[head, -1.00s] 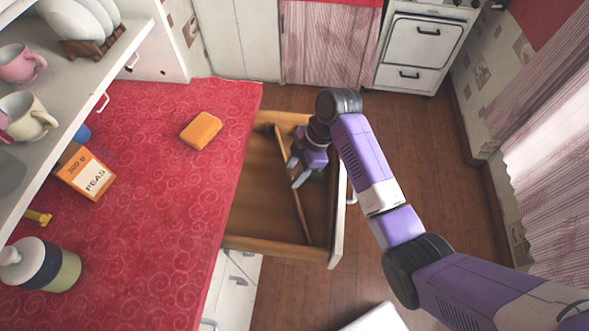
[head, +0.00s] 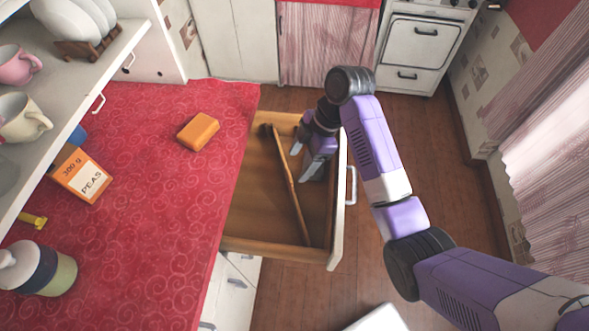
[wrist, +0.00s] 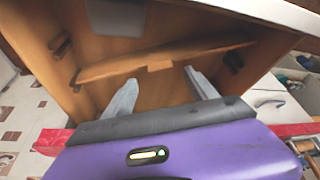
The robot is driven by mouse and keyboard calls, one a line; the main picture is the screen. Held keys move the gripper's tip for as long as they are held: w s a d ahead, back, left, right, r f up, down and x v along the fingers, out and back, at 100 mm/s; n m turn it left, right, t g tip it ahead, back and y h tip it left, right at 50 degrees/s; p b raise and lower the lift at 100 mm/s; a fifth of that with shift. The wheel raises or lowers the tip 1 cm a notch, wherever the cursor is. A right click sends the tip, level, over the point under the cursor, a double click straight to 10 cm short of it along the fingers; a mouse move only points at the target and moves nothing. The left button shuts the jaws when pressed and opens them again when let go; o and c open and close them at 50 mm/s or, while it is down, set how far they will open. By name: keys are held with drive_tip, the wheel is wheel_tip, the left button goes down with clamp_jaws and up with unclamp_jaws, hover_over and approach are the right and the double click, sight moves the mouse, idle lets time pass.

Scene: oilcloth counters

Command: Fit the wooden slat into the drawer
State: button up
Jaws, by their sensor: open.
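The drawer (head: 270,244) stands open beside the red counter. The wooden slat (head: 291,187) is inside it, running lengthwise at a slant. In the wrist view the slat (wrist: 125,66) crosses the drawer, with a small block or tab at its middle. A dark holder (wrist: 61,44) shows near its left end and another (wrist: 233,62) near its right end. The slat looks skewed to the line between them; I cannot tell whether either end is seated. My gripper (head: 303,160) is open and empty, right of the slat. Its fingers (wrist: 158,84) appear apart from the slat.
The drawer's front panel and handle (head: 351,186) are right of my gripper. An orange sponge-like block (head: 198,131) and a peas box (head: 80,173) lie on the counter, with a lidded jar (head: 42,268). A shelf (head: 75,105) overhangs the left side.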

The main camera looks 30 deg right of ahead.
drive_tip(key=p+v, duration=0.3)
drive_tip(key=v, duration=0.3)
drive_tip(key=shift+r, duration=0.45)
drive_tip(key=shift+d, duration=0.15)
drive_tip(key=w+d+r+m+t+h, duration=0.2)
drive_tip(key=w+r+m+t, duration=0.2)
drive_tip(key=w+m+t, duration=0.5)
drive_tip(key=s+a+m+t+h+b, duration=0.1)
drive_tip(key=s+a+m+t+b, duration=0.1)
drive_tip(key=s, duration=1.9)
drive_tip(key=s+a+r+m+t+h+b, duration=0.1)
drive_tip(key=s+a+m, duration=0.3)
drive_tip(key=s, duration=1.7)
drive_tip(key=shift+s+a+t+b, duration=0.35)
drive_tip(key=shift+a+t, duration=0.2)
drive_tip(key=shift+t, duration=0.35)
